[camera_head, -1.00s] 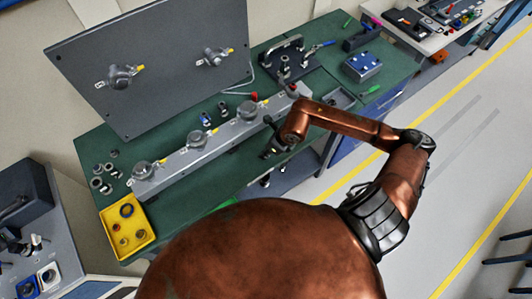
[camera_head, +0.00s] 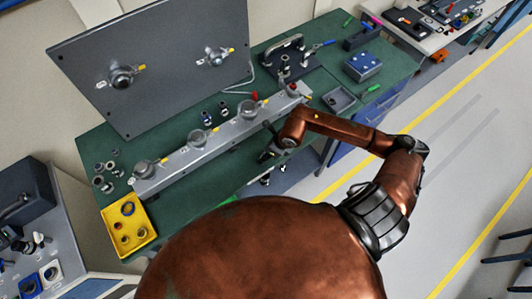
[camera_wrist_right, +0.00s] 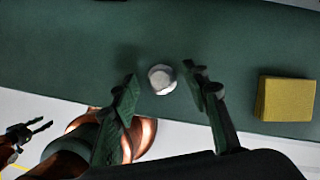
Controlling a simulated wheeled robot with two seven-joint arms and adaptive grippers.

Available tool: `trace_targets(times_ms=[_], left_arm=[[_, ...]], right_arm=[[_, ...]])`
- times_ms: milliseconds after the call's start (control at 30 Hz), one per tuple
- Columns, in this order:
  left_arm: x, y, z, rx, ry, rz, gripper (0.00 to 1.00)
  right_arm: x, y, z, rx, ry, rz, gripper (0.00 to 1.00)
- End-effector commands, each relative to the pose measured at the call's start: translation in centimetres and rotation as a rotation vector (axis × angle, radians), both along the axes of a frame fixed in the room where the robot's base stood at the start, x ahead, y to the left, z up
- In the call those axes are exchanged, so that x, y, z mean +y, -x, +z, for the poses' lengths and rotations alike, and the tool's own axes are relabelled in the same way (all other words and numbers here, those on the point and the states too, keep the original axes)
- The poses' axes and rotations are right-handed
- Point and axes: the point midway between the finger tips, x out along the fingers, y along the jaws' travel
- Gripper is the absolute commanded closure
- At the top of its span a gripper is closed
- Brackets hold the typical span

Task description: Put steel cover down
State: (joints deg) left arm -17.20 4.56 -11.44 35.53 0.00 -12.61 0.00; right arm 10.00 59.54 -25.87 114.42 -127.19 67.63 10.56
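A small round steel cover (camera_wrist_right: 162,79) shows in the right wrist view against the green bench top, between and just beyond my right fingertips. Neither finger visibly touches it. My right gripper (camera_wrist_right: 160,90) has its two green-padded fingers spread apart. In the head view my right gripper (camera_head: 268,149) is at the front edge of the bench, and the cover cannot be made out there. In the right wrist view a dark two-pronged end on a copper link, which looks like my left gripper (camera_wrist_right: 39,127), is off to the left with its prongs apart.
A yellow block (camera_wrist_right: 287,98) lies on the green bench (camera_head: 190,190) right of the cover in the wrist view. A long grey rail (camera_head: 190,162) with several round fittings runs behind my right gripper. A yellow tray (camera_head: 148,243) stands at the left end.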

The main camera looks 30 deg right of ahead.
Motion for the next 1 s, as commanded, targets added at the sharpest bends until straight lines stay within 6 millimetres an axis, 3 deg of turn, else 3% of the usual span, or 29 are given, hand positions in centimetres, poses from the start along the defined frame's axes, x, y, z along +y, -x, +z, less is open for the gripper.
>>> trace_targets(times_ms=[267,433,800,1000], left_arm=[[0.0,0.0,0.0,0.0,0.0,0.0,0.6],[0.0,0.0,0.2,0.0,0.0,0.0,0.6],[0.0,0.1,-0.6,0.001,0.0,0.0,0.6],[0.0,0.1,-0.8,0.001,0.0,-0.001,0.6]], right_arm=[[0.0,0.0,0.1,0.0,0.0,0.0,0.55],[-0.2,0.2,1.1,-0.003,0.001,-0.001,0.55],[-1.6,2.8,7.9,-0.002,0.004,0.0,0.55],[-2.0,3.8,10.5,0.0,0.002,0.001,0.55]])
